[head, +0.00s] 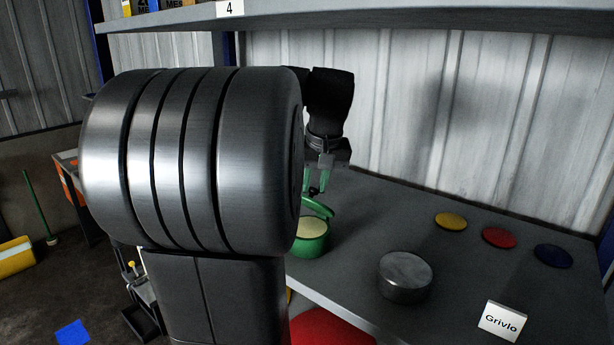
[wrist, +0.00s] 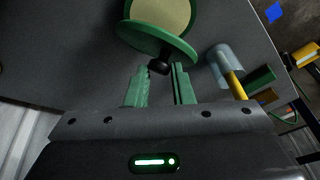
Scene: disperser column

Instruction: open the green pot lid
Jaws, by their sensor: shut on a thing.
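The green pot (head: 311,246) stands near the front edge of the grey shelf, with a pale yellow inside showing. It also shows at the top of the wrist view (wrist: 165,14). Its green lid (head: 319,208) is tilted up off the opening, at the pot's rim; I cannot tell whether it still touches the pot. In the wrist view the lid (wrist: 150,42) has a black knob (wrist: 158,67) between my fingertips. My gripper (head: 317,183) is above the lid and shut on its knob (wrist: 160,72). My arm partly covers the pot's left side in the head view.
A grey metal cylinder (head: 405,277) stands right of the pot. Yellow (head: 451,221), red (head: 499,237) and blue (head: 553,257) discs lie farther right. A "Grivlo" sign (head: 502,321) is near the front. An upper shelf (head: 400,18) and corrugated wall (head: 480,120) bound the space.

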